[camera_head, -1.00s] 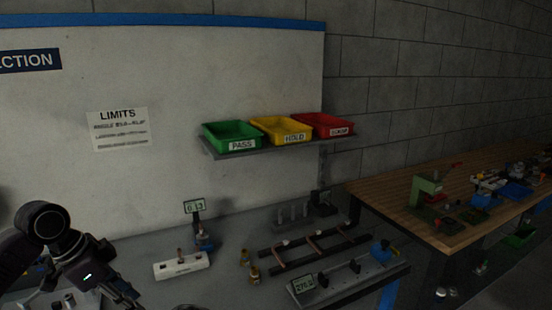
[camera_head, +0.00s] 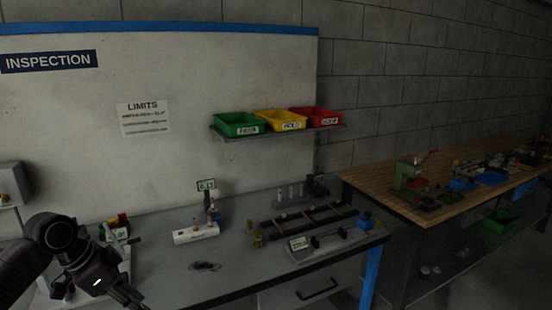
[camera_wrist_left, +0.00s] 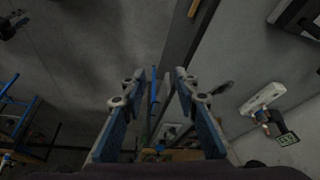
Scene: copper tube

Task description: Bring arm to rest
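My left arm comes in at the lower left of the head view, over the near left part of the grey inspection bench (camera_head: 245,270). Its gripper (camera_head: 132,298) points down and right, and its tips are cut off or hard to make out there. In the left wrist view the two blue-padded fingers (camera_wrist_left: 158,80) stand apart with nothing held between them. That view looks past them to the floor and a bench edge. My right arm and gripper are in neither view.
On the bench are a white block gauge (camera_head: 195,234), a rack with copper tubes (camera_head: 308,217) and a long gauge with display (camera_head: 325,240). Green (camera_head: 237,124), yellow (camera_head: 279,121) and red (camera_head: 316,117) bins sit on a wall shelf. A wooden bench (camera_head: 450,180) stands right.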

